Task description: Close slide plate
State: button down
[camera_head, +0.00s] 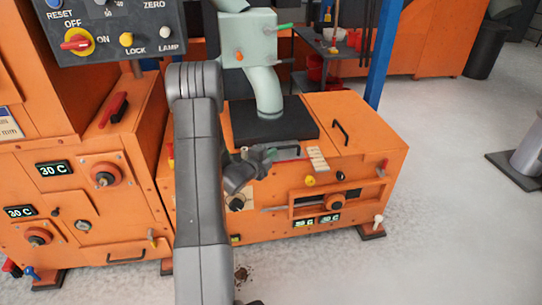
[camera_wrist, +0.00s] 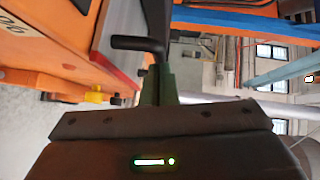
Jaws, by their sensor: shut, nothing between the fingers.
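My gripper (camera_head: 268,155) is at the front top edge of the orange machine box, left of a pale ruled strip (camera_head: 317,158). In the wrist view my green fingers (camera_wrist: 160,85) are shut and empty. A black bar handle (camera_wrist: 138,43) is just beyond them; I cannot tell whether they touch it. I cannot clearly make out the slide plate, and my gripper and arm hide part of this area.
A pale green pipe (camera_head: 265,90) enters a black square base (camera_head: 275,120) on the box top. The box front carries a yellow knob (camera_head: 310,181) and a slotted bracket (camera_head: 325,200). A control panel (camera_head: 115,28) hangs at upper left.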

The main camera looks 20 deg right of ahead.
jog(key=w+b, duration=0.1)
jog(key=w, duration=0.1)
jog(key=w+d+b, duration=0.1)
jog(key=w, duration=0.2)
jog(key=shift+w+d, duration=0.15)
jog(key=shift+w, duration=0.05)
jog(key=shift+w+r, duration=0.15)
jog(key=shift+r, duration=0.1)
